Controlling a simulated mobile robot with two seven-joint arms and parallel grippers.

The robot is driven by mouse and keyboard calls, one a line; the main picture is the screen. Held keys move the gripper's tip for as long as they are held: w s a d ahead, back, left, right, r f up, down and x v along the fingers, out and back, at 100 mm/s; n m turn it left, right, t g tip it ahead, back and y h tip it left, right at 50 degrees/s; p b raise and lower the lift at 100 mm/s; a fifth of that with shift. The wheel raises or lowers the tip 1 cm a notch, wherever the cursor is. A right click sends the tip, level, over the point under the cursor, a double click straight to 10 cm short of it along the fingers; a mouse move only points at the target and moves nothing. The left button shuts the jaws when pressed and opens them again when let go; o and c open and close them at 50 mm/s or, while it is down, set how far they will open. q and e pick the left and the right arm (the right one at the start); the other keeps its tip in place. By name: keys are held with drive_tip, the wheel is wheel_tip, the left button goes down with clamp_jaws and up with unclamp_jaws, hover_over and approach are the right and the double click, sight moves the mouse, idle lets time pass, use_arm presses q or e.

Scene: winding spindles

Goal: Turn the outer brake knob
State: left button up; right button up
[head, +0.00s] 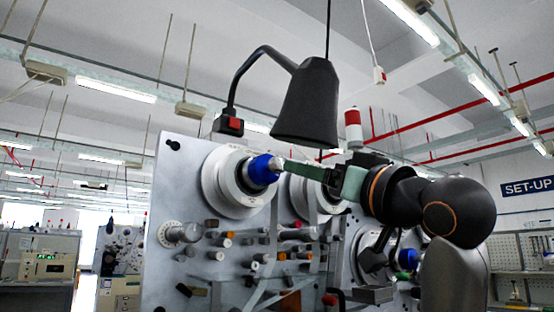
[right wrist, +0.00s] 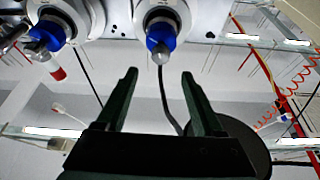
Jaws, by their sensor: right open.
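A blue brake knob (head: 263,170) with a metal tip stands out from the white round spindle flange (head: 222,182) at the upper left of the grey machine panel. It also shows in the right wrist view (right wrist: 161,37), ahead of the fingertips and roughly centred between them. My right gripper (head: 286,166) reaches in from the right, its fingertips close to the knob. In the right wrist view its two fingers (right wrist: 159,73) are apart with nothing between them. A second blue knob (right wrist: 48,34) is left in that view. My left gripper is not in view.
A black hooded lamp (head: 308,105) hangs just above the gripper. Another white flange (head: 316,196) lies behind my right gripper. Several small rollers and pegs (head: 281,256) cover the panel below. A red and white signal light (head: 353,130) stands behind the arm.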

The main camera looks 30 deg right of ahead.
sight(281, 164)
drive_tip(key=p+x, duration=0.3)
drive_tip(key=x, duration=0.6)
drive_tip(key=shift+w+a, duration=0.1)
drive_tip(key=shift+w, duration=0.25)
clamp_jaws()
